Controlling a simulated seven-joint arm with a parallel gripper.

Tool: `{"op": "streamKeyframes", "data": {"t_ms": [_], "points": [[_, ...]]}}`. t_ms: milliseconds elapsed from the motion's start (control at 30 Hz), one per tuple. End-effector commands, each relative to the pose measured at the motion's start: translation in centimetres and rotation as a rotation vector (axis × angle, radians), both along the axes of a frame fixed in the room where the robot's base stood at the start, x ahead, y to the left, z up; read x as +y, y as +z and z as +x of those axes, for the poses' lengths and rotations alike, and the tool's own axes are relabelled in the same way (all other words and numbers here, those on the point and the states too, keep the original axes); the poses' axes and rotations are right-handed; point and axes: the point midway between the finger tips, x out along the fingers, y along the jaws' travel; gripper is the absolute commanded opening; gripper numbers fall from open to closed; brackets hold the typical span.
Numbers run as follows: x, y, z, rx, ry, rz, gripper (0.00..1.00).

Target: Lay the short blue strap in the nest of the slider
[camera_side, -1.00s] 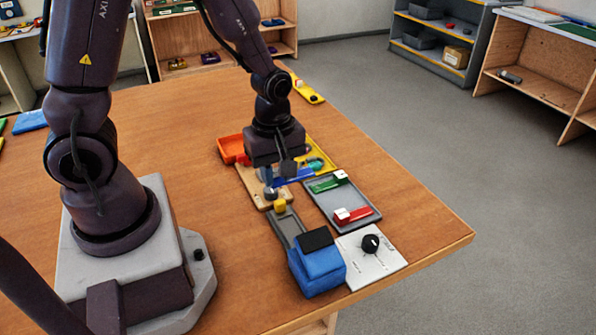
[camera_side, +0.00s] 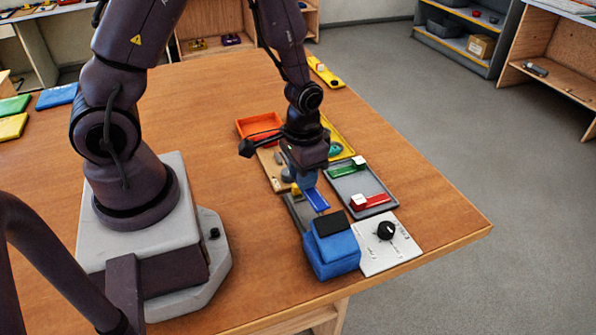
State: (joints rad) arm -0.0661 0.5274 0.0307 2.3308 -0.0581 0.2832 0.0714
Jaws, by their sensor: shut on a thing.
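The short blue strap (camera_side: 317,199) is held in my gripper (camera_side: 305,183) and sticks out toward the front right. It hangs over or beside the far end of a narrow grey track (camera_side: 296,207). I cannot tell whether it touches the track. A yellow piece (camera_side: 296,188) at the track's far end is partly hidden by my gripper. The track runs to a blue block (camera_side: 331,252) with a black top (camera_side: 331,223). Which part is the slider's nest is not clear from this view.
A white panel with a black knob (camera_side: 386,230) lies in front. An orange tray (camera_side: 260,124), wooden board (camera_side: 271,167) and yellow tray (camera_side: 340,133) lie behind.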

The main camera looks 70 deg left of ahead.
Motion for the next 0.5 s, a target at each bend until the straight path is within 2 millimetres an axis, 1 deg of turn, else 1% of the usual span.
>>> {"op": "streamKeyframes", "data": {"t_ms": [100,267,500], "points": [[0.0,0.0,0.0,0.001,-0.061,0.000,0.04],[0.0,-0.7,0.0,0.003,-0.080,0.000,0.04],[0.0,-2.7,0.0,0.004,-0.078,0.000,0.04]]}}
